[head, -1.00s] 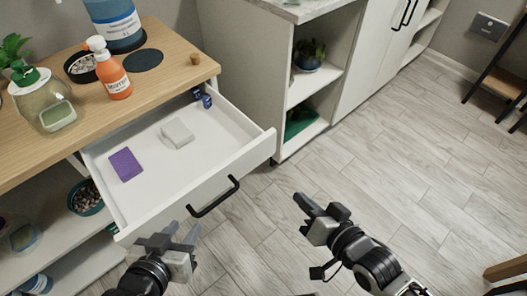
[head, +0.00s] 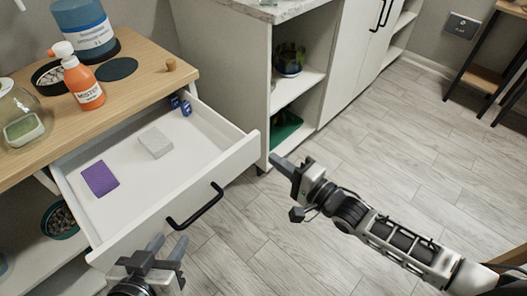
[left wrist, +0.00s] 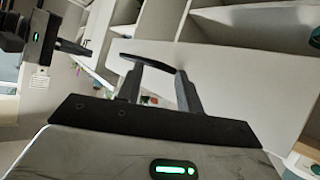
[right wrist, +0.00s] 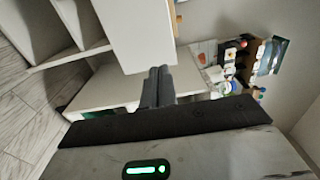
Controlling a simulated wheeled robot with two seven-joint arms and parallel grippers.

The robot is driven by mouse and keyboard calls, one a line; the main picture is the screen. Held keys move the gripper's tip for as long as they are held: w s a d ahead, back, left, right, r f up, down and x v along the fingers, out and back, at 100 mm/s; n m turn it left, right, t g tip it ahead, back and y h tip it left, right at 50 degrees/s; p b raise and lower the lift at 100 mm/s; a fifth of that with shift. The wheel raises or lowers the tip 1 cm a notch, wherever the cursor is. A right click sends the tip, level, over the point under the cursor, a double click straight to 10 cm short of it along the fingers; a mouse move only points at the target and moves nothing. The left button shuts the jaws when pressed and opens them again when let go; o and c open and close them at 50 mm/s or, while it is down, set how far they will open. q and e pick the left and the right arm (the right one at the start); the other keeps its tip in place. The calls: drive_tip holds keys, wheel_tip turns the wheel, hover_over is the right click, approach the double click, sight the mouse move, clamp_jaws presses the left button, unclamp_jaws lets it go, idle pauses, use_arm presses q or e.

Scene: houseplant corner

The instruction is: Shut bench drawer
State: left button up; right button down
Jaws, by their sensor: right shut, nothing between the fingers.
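The white bench drawer (head: 228,160) stands pulled out of the wooden-topped bench, with a black bar handle (head: 196,206) on its front. A purple block (head: 100,178) and a pale grey block (head: 155,142) lie in it, with small blue items (head: 181,106) at the back. My left gripper (head: 168,245) is open just below and in front of the handle. In the left wrist view the handle (left wrist: 147,61) shows just beyond its spread fingers (left wrist: 158,90); contact is unclear. My right gripper (head: 285,168) is shut and empty, near the drawer front's right corner; it also shows in the right wrist view (right wrist: 158,72).
The bench top (head: 140,85) holds an orange spray bottle (head: 84,82), a blue-labelled container (head: 84,30) and a glass jar (head: 22,118). A white shelf cabinet (head: 225,80) stands right of the drawer. The wood-look floor (head: 400,150) is open to the right.

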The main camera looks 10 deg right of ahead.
sight(254, 145)
drive_tip(key=shift+x, duration=2.55)
